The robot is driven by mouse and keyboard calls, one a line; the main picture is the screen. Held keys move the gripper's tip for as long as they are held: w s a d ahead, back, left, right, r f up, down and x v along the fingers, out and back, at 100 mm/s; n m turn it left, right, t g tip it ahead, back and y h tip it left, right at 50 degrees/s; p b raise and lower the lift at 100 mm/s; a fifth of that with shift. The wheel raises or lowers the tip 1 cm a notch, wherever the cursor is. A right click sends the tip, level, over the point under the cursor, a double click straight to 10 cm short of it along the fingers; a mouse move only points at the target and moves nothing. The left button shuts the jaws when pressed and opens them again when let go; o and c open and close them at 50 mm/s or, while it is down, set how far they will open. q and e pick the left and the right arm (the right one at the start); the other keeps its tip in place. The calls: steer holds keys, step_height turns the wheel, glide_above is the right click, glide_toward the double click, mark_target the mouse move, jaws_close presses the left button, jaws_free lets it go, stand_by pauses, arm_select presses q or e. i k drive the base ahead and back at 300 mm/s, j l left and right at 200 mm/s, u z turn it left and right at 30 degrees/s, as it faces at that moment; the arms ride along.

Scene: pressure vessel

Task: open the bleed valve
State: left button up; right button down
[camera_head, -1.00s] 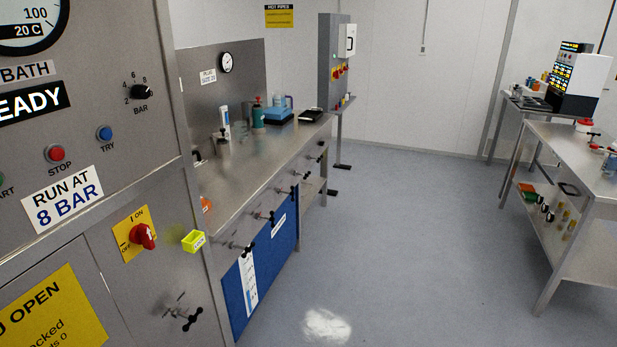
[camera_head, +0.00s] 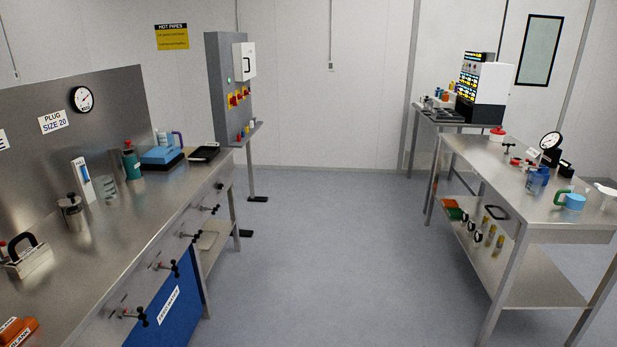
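I cannot make out which part is the bleed valve; no readable label marks it. Several black-tipped T-handles show along the front of the left steel bench, one at the near end (camera_head: 130,315) and others farther along (camera_head: 167,266). A dial gauge (camera_head: 550,141) stands on a dark base on the right steel table, with small red-topped fittings (camera_head: 515,161) beside it. A round wall gauge (camera_head: 82,99) is on the back panel of the left bench. Neither of my grippers is in view.
A grey cabinet (camera_head: 226,90) stands behind. The floor (camera_head: 330,250) between is clear.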

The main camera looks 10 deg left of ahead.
mark_target(192, 236)
steer(key=i+u, duration=0.1)
steer(key=i, duration=0.45)
steer(key=i+l+u, duration=0.1)
steer(key=i, duration=0.4)
steer(key=i+l+u, duration=0.1)
steer(key=i+l, duration=0.15)
steer(key=i, duration=0.3)
steer(key=i+l, duration=0.15)
steer(key=i, duration=0.35)
steer(key=u, duration=0.05)
